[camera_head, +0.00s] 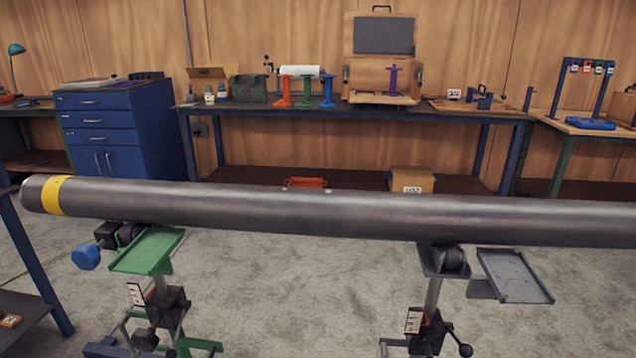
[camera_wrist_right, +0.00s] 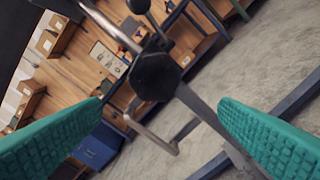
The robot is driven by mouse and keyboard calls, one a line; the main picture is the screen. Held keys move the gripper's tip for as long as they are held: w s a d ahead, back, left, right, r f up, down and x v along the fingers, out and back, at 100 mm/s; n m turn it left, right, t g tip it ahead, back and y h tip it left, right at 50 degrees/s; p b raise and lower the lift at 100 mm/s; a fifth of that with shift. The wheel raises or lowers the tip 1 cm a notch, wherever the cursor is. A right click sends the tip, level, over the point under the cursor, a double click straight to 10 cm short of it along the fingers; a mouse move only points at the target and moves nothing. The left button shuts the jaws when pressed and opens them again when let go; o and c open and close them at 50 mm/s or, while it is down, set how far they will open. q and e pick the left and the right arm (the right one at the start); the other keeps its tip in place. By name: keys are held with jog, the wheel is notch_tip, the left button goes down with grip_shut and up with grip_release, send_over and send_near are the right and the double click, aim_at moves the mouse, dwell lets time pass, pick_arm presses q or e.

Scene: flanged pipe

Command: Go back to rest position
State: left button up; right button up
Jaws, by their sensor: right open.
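A long grey pipe (camera_head: 330,212) with a yellow band (camera_head: 54,195) near its left end runs across the head view. It rests on a green stand (camera_head: 148,250) at left and a grey stand (camera_head: 436,275) at right. Neither of my grippers shows in the head view. In the right wrist view my right gripper (camera_wrist_right: 165,130) is open, with its two green ridged fingers wide apart. A metal rod with a dark knob (camera_wrist_right: 155,76) stands beyond and between the fingers; I cannot tell whether anything touches it.
A long blue workbench (camera_head: 350,112) with tools and a wooden case (camera_head: 381,75) stands along the wall. A blue drawer cabinet (camera_head: 135,125) is at left. A blue-legged table (camera_head: 30,255) edges the near left. Grey floor (camera_head: 300,290) is clear between the stands.

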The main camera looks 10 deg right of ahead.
jog(key=s+a+f+n+g+y, duration=0.25)
jog(key=s+f+n+g, duration=0.2)
jog(key=f, duration=0.35)
jog(key=s+a+f+n+g+y, duration=0.1)
jog(key=s+a+f+n+g, duration=0.2)
jog(key=s+f, duration=0.35)
jog(key=s+a+f+n+g+y, duration=0.1)
jog(key=s+a+f+n+g, duration=0.25)
jog(key=f, duration=0.65)
jog(key=s+d+f+n+g, duration=0.1)
jog(key=s+f+n+g, duration=0.35)
jog(key=s, duration=0.45)
pick_arm(q)
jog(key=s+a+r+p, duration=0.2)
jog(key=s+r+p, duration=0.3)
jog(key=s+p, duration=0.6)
jog(key=p, duration=0.2)
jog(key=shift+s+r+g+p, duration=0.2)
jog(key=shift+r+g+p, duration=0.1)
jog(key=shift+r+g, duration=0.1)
pick_arm(e)
jog(key=s+d+r, duration=0.2)
jog(key=s+r, duration=0.3)
jog(key=s, duration=0.5)
jog(key=shift+s+r+m+g+h, duration=0.25)
jog(key=shift+r+m+g+h, duration=0.1)
jog(key=shift+m+h, duration=0.1)
jog(key=shift+d, duration=0.1)
